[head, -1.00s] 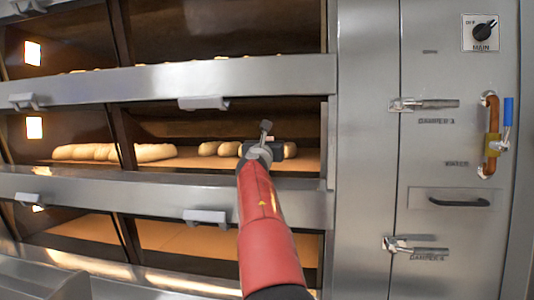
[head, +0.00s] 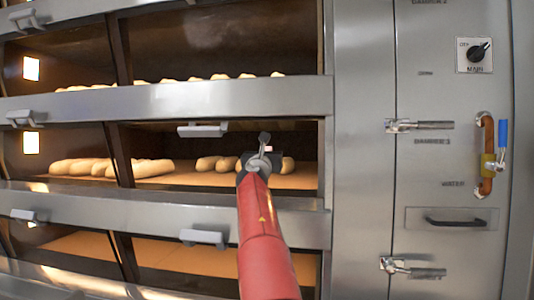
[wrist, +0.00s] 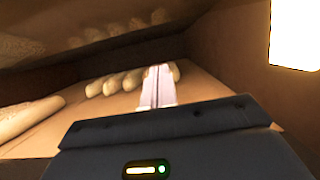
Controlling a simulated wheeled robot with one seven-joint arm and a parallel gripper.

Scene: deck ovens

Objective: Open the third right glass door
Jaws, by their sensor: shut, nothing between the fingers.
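Right-hand oven openings are stacked in the head view. The middle one has a handle (head: 203,130) just under the steel bar above it. The one below has another handle (head: 203,237). I cannot tell which counts as third, as the top of the stack is cut off. My gripper (head: 264,138) is at the right part of the middle opening, right of and slightly below that opening's handle, not touching it. In the wrist view its pale fingers (wrist: 158,88) are together and empty, against the baking chamber. I cannot tell whether glass lies between.
Loaves (head: 217,163) lie on the middle deck and also show in the wrist view (wrist: 125,80). A steel panel at right carries damper levers (head: 418,126), a knob (head: 480,50) and a water valve (head: 487,155). Steel bars (head: 200,98) separate the decks.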

